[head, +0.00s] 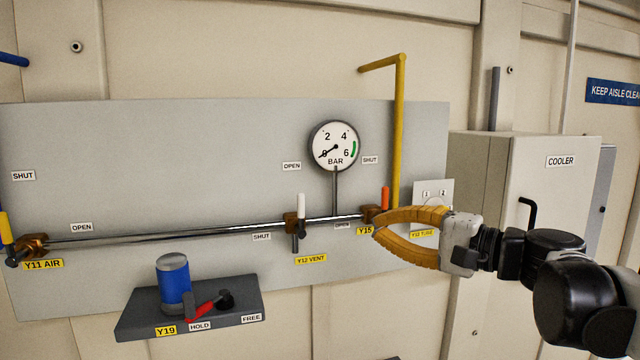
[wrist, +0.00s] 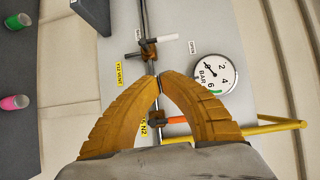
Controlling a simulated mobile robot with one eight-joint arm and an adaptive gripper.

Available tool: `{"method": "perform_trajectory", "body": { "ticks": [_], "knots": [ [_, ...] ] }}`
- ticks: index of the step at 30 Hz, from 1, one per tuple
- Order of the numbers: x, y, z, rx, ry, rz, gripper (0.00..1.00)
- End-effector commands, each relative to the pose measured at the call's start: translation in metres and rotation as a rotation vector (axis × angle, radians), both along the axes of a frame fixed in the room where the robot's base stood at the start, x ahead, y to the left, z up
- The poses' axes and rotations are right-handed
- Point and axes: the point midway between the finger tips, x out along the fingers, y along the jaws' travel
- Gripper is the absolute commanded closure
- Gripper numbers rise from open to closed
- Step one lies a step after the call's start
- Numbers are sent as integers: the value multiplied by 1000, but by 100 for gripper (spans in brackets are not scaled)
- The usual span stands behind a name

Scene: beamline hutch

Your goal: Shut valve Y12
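Valve Y12 (head: 291,222) is a brass valve on the steel pipe, above the yellow "Y12 VENT" label (head: 310,259). Its white handle (head: 301,206) points up, across the pipe, below an OPEN label (head: 291,166). A SHUT label (head: 262,237) sits at its lower left. In the wrist view, the white handle (wrist: 168,37) is beyond my fingertips. My gripper (head: 376,230) is right of Y12, in front of the panel near the orange-handled valve. Its yellow fingers meet at the tips in the wrist view (wrist: 160,77), with nothing seen between them.
The orange-handled valve Y15 (head: 370,213) is close by my fingers. A gauge (head: 334,146) and a yellow pipe (head: 400,120) stand above. Y11 AIR (head: 33,245) is far left. A shelf (head: 240,310) with a blue cylinder (head: 173,285) and red lever juts out below.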

Motion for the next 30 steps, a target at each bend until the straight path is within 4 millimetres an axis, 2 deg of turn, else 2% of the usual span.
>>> {"method": "perform_trajectory", "body": {
  "ticks": [1, 3, 17, 23, 30],
  "knots": [
    [2, -2, 10, 15, -5, -1, 100],
    [4, -4, 14, 30, -10, -1, 100],
    [8, 1, 15, 33, -11, 0, 100],
    [28, 26, 16, 33, -11, 4, 100],
    [62, 66, 17, 33, -11, 4, 100]
  ]
}}
